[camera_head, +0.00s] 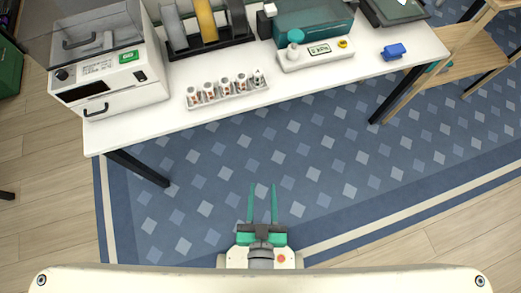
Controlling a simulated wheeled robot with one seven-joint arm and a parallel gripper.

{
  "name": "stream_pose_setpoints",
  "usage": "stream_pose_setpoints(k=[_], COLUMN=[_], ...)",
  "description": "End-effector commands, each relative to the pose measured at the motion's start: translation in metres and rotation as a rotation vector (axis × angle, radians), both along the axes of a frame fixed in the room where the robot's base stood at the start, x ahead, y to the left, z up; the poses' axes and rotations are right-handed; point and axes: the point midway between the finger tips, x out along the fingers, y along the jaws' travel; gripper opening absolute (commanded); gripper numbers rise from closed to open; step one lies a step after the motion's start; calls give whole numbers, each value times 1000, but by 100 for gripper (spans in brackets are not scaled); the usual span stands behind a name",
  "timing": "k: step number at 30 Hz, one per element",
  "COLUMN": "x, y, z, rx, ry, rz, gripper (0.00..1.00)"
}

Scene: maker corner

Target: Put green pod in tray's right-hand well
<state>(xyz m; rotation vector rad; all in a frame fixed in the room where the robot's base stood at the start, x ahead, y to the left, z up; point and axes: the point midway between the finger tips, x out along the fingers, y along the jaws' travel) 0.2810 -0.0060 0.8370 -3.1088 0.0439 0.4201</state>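My gripper (263,188) is at the bottom middle, its two teal fingers parallel and apart, with nothing between them. It is over the blue patterned rug, in front of the white table (330,95) and clear of it. I cannot make out a green pod for certain. A small teal-green item (444,68) on the wooden shelf at right is too small to tell. A dark tray-like thing (378,15) at the table's top right edge is cut off by the frame, and its wells cannot be told.
On the table are a white boxy machine (110,68), a dark rack of spools (210,45), a holder with several small parts (227,92), a white device with a display (318,52) and a blue item (393,51). A wooden shelf (455,45) stands right. The rug (330,165) is clear.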

Motion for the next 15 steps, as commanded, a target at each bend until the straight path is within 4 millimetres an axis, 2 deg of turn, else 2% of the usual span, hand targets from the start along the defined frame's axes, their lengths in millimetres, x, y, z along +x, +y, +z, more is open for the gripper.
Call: stream_pose_setpoints(k=[1,6,9,15], x=[-15,-42,-49,-51], y=[2,5,6,6], z=[5,24,30,32], rx=[-1,-4,-4,-3], ry=[0,-24,-32,-36], rz=[5,19,25,26], gripper=[38,38,38,38])
